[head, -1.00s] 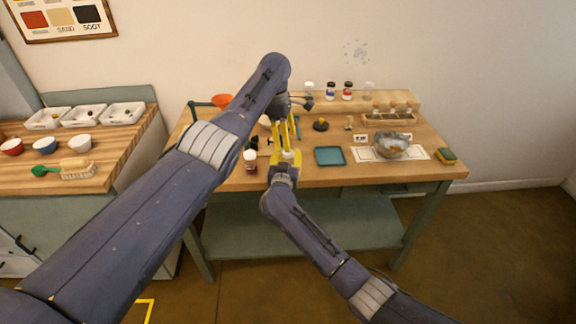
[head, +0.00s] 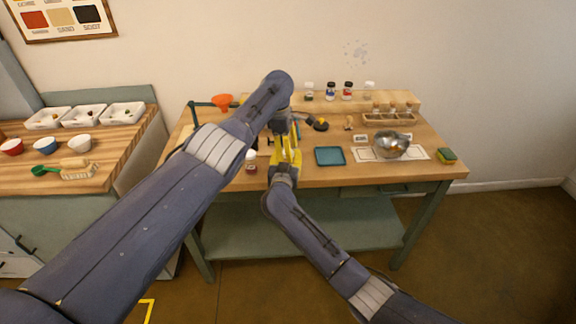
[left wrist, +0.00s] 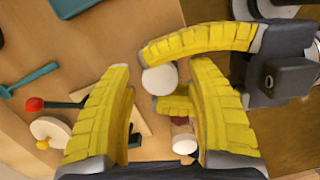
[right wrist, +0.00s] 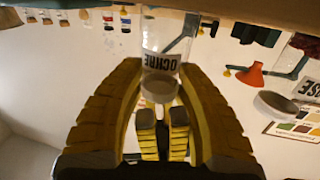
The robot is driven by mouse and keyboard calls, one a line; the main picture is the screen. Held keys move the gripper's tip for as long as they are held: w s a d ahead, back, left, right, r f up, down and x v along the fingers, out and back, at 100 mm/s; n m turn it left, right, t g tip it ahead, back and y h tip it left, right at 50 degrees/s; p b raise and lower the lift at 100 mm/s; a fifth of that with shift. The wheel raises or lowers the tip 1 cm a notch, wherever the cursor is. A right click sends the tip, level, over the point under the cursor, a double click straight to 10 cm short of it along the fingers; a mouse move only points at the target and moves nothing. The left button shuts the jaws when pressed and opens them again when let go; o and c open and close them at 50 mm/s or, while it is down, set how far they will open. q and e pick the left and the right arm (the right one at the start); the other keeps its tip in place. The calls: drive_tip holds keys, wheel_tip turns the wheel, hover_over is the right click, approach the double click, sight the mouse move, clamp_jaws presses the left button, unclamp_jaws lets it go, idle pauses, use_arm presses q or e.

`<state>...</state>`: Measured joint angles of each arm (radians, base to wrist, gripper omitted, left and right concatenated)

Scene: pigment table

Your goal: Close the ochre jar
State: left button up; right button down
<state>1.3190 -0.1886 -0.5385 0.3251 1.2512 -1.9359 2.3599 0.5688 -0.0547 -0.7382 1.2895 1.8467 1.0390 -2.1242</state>
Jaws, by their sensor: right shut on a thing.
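The ochre jar (right wrist: 162,62), clear with an OCHRE label, is between the yellow fingers of my right gripper (head: 286,153), which is shut on it. The right wrist view shows it upside down. A white round top (left wrist: 160,79) faces up in the left wrist view; whether it is seated tight I cannot tell. My left gripper (left wrist: 158,72) is above the jar, its fingers open and apart on either side of the white top. In the head view my left arm and the right fingers hide most of the jar.
A dark red jar with a white top (head: 251,162) stands close to the left of my grippers. A teal tray (head: 330,156) lies to the right, then a metal bowl (head: 390,147) and a sponge (head: 446,154). Several jars (head: 330,91) stand at the back.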

use_arm(q)
clamp_jaws()
drive_tip(key=shift+c, duration=0.4)
unclamp_jaws()
drive_tip(key=shift+r, duration=0.1)
drive_tip(key=shift+w+r, duration=0.1)
drive_tip(key=shift+r, duration=2.05)
